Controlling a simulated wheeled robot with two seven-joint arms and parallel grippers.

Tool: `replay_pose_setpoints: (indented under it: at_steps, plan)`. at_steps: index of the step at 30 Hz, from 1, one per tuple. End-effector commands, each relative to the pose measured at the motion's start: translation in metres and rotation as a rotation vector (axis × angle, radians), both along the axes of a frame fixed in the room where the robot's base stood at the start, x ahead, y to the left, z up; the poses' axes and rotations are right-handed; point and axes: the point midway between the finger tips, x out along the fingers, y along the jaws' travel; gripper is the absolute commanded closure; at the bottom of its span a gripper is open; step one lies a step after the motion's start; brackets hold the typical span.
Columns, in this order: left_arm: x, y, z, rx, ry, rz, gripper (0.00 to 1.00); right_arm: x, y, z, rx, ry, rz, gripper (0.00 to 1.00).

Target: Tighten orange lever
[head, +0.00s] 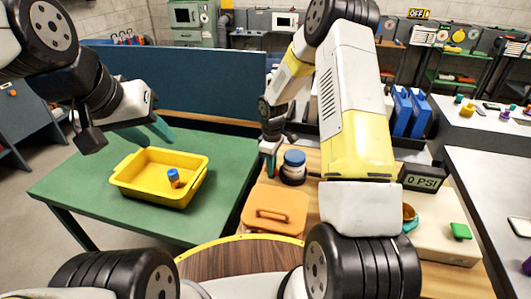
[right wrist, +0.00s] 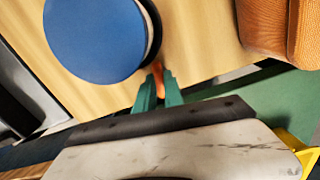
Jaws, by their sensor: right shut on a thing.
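A small orange piece, seemingly the orange lever (right wrist: 157,77), shows in the right wrist view between the green fingertips of my right gripper (right wrist: 158,88). The gripper is shut on it, right beside a round container with a blue lid (right wrist: 95,38). Most of the lever is hidden. In the head view my right gripper (head: 269,162) points down at the left side of this blue-lidded container (head: 294,166) on the wooden top. My left gripper (head: 146,134) hangs above the back left of the yellow tray, its green fingers apart and empty.
A yellow tray (head: 130,184) holding a small blue-and-orange object (head: 173,179) stands on the green table (head: 75,180). An orange case (head: 275,210) lies in front of the blue-lidded container. A gauge reading 0 PSI (head: 421,178) is at right. The green table's left part is clear.

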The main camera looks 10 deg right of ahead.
Motion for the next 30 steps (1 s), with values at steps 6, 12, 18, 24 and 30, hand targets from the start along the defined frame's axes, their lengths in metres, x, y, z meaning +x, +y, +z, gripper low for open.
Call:
replay_pose_setpoints:
  at_steps: [6, 12, 18, 24, 30]
  plan:
    - [0.0, 0.0, 0.0, 0.0, 0.0, 0.0, 0.64, 0.0007, -0.0004, 0.0008, 0.0, -0.002, 0.086, 1.0]
    - [0.0, 0.0, 0.0, 0.0, 0.0, 0.0, 0.64, 0.0008, -0.0005, 0.0008, 0.0, -0.002, 0.12, 1.0]
    - [0.0, 0.0, 0.0, 0.0, 0.0, 0.0, 0.64, 0.0009, -0.0006, 0.0009, 0.0, -0.002, 0.127, 1.0]
    - [0.0, 0.0, 0.0, 0.0, 0.0, 0.0, 0.64, 0.0009, -0.0006, 0.0009, 0.0, -0.002, 0.127, 1.0]
    - [0.0, 0.0, 0.0, 0.0, 0.0, 0.0, 0.64, 0.0006, -0.0005, 0.0006, 0.0, -0.002, 0.126, 0.78]
